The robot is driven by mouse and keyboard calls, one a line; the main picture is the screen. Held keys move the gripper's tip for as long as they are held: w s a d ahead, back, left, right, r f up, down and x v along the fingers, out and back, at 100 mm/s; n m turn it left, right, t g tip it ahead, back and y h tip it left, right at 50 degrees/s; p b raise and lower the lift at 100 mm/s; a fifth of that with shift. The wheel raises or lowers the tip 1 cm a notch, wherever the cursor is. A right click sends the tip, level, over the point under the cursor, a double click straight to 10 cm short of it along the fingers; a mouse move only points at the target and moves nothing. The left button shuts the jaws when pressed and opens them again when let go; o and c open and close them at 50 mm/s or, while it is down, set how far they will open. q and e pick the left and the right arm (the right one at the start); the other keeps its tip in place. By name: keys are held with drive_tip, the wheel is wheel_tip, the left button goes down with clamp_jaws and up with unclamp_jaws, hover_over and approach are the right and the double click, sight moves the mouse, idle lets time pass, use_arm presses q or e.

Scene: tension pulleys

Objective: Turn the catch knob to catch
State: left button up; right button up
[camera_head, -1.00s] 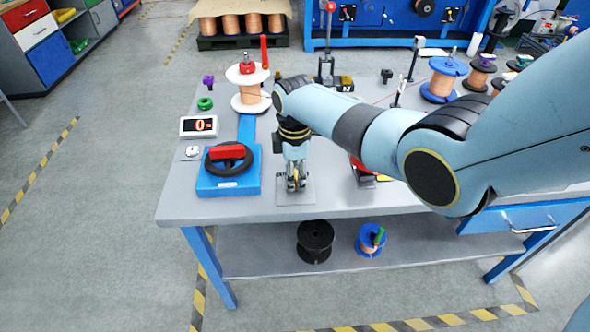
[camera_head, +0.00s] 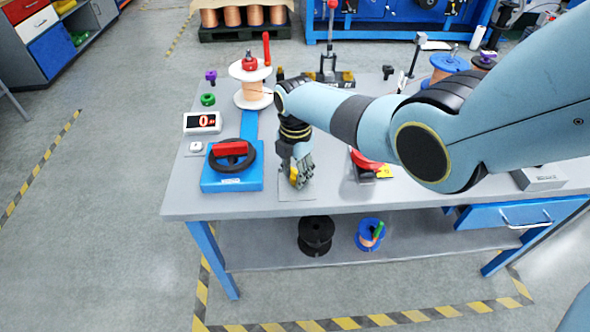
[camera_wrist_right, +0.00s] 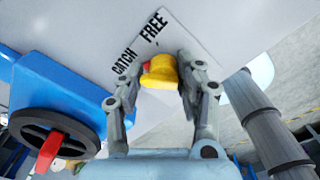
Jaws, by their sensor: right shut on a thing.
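The yellow catch knob (camera_wrist_right: 160,73) sits between the two fingers of my right gripper (camera_head: 296,180) in the right wrist view. My right gripper is shut on the knob at the front of the bench. A small red mark on the knob's left side lies close to the word CATCH on the white label (camera_wrist_right: 136,50). The word FREE stands on the same label, up and to the right. In the head view the knob (camera_head: 293,180) is mostly hidden by the fingers. My left gripper is out of view.
A blue unit (camera_head: 222,182) with a black handwheel and red handle stands just left of the gripper. A red and black device (camera_head: 364,160) stands to its right. A copper spool (camera_head: 252,92) and a small display (camera_head: 202,122) are farther back on the bench (camera_head: 186,200).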

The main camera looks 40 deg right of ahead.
sight(297, 172)
drive_tip(key=shift+s+f, duration=0.3)
drive_tip(key=shift+s, duration=0.15)
drive_tip(key=o, duration=0.9)
drive_tip(key=shift+o, duration=0.7)
drive_tip(key=shift+r, duration=0.1)
drive_tip(key=shift+w+r, duration=0.1)
drive_tip(key=shift+w, duration=0.1)
drive_tip(key=shift+r, duration=0.15)
wheel_tip(297, 172, up, 12)
drive_tip(key=shift+f, duration=0.2)
